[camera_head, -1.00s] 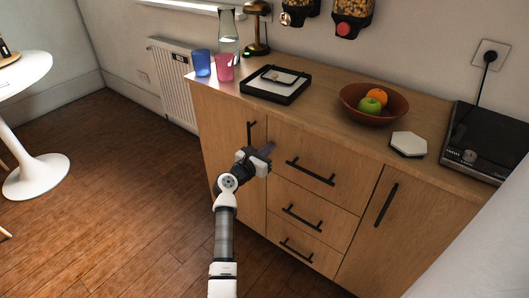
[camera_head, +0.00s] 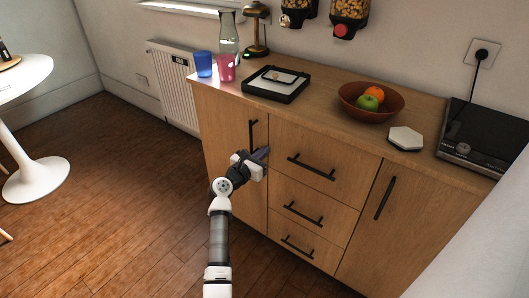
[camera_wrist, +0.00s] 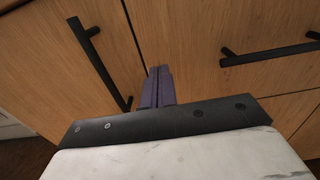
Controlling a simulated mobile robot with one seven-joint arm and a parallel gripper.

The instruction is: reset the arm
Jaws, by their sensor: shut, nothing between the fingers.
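My gripper (camera_head: 262,154) is in front of the wooden cabinet (camera_head: 230,135), near the seam between its left door and the drawers. In the wrist view its two dark purple fingers (camera_wrist: 158,87) are together, with nothing between them. The left door's upright black handle (camera_wrist: 97,62) is left of the fingers there, and the top drawer's black handle (camera_wrist: 270,54) is to the right. The fingers appear apart from both handles. My arm reaches up from the bottom of the head view.
On the cabinet top stand a blue cup (camera_head: 204,64), a pink cup (camera_head: 226,68), a glass carafe (camera_head: 229,35), a black-framed tray (camera_head: 266,94), a fruit bowl (camera_head: 352,105), a white hexagonal piece (camera_head: 406,138) and a black appliance (camera_head: 478,140). Open floor (camera_head: 110,220) lies to the left.

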